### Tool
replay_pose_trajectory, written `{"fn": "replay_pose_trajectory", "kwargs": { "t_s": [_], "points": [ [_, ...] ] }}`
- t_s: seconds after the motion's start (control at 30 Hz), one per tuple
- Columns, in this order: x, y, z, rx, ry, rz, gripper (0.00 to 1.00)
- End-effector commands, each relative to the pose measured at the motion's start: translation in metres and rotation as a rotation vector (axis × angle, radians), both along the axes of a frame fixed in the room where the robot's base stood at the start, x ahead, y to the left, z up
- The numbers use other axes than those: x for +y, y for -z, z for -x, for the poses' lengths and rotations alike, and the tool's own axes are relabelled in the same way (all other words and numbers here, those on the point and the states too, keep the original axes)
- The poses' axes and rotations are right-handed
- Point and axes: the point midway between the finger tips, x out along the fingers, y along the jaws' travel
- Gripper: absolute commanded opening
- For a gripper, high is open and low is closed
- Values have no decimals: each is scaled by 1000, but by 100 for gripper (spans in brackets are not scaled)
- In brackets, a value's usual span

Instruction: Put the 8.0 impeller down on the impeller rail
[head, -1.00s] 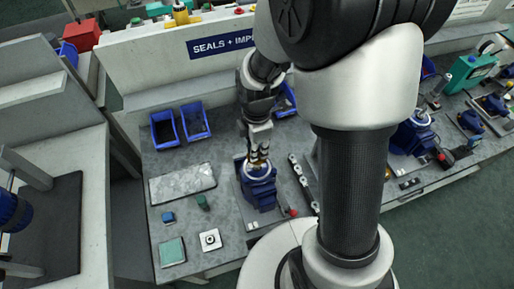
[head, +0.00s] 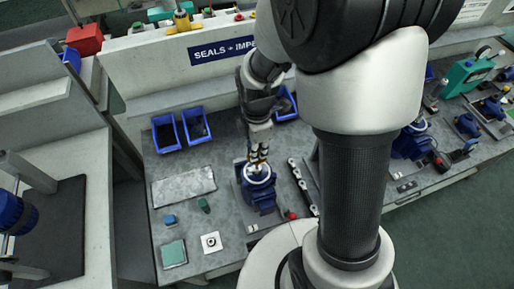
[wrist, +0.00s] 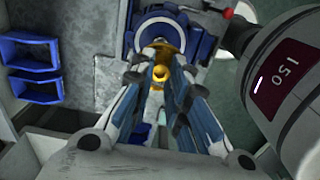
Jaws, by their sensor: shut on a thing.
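My gripper (head: 258,153) is shut on a brass-coloured impeller (wrist: 161,76); the wrist view shows it between the two fingers. The gripper is above the round open mouth of a blue pump housing (head: 261,195). In the wrist view the pump's pale ring (wrist: 160,30) shows beyond the fingertips. I cannot tell the exact gap between impeller and pump. A narrow rail with several pale round pieces (head: 299,178) lies on the bench just right of the pump; it may be the impeller rail. No size mark is readable on the impeller.
Blue bins (head: 166,133) stand at the bench's back left. A pale grey plate (head: 184,186), small blocks and a green square (head: 173,254) lie left of the pump. A red-knobbed part (head: 291,214) is at the pump's front right. My arm hides the bench's middle.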

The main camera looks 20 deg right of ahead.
Motion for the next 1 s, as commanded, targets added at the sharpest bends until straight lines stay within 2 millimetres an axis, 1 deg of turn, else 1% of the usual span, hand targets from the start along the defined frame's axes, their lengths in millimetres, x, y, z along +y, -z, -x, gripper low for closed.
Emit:
{"fn": "replay_pose_trajectory", "kwargs": {
  "t_s": [0.03,0.6,1.0],
  "points": [
    [0,-5,0,-1,0,0,0],
    [0,-33,0,0,0,0,0],
    [0,-31,-1,0,20,0,0]
  ]
}}
